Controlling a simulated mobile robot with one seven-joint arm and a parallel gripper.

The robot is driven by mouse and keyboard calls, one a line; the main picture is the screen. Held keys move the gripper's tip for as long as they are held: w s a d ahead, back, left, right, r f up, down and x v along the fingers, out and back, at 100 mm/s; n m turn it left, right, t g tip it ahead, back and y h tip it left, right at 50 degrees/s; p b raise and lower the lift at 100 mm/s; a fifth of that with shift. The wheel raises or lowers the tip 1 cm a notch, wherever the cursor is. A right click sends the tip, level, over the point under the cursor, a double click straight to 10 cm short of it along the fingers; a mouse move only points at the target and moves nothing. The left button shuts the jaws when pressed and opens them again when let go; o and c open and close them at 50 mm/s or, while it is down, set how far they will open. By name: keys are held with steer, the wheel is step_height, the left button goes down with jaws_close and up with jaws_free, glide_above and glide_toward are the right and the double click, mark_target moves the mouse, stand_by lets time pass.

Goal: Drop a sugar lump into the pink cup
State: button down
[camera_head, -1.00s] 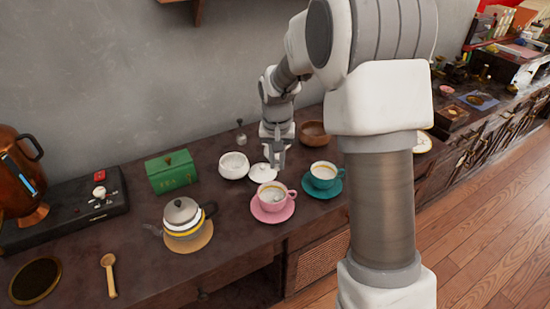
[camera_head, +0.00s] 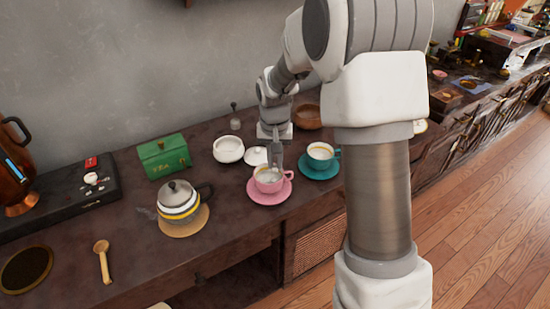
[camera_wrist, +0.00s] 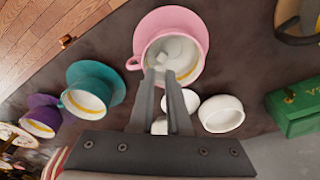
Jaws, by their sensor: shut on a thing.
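The pink cup (camera_head: 268,181) stands upright on its pink saucer (camera_head: 285,192) near the counter's front edge. It also shows in the wrist view (camera_wrist: 196,58), with pale whitish pieces visible inside its mouth. My gripper (camera_head: 274,168) points down over the pink cup, its fingertips at the cup's mouth. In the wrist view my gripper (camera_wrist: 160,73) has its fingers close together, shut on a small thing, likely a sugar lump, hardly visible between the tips. The white sugar bowl (camera_head: 228,149) is open, behind and left of the cup, with its white lid (camera_head: 254,155) beside it.
A teal cup (camera_head: 320,153) on its saucer stands close on the right. A teapot (camera_head: 178,199), a green tea box (camera_head: 164,157) and a wooden spoon (camera_head: 103,260) lie to the left. A brown bowl (camera_head: 306,117) is behind. A purple cup (camera_wrist: 40,122) shows in the wrist view.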

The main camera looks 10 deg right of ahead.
steer(key=shift+f, duration=0.4)
steer(key=c, duration=0.8)
jaws_free()
steer(key=shift+r, duration=0.1)
step_height(320, 180, up, 17)
steer(key=s+p, duration=0.2)
steer(key=p, duration=0.1)
steer(key=shift+a+r+p, duration=0.15)
steer(key=shift+a+p, duration=0.15)
steer(key=shift+p, duration=0.1)
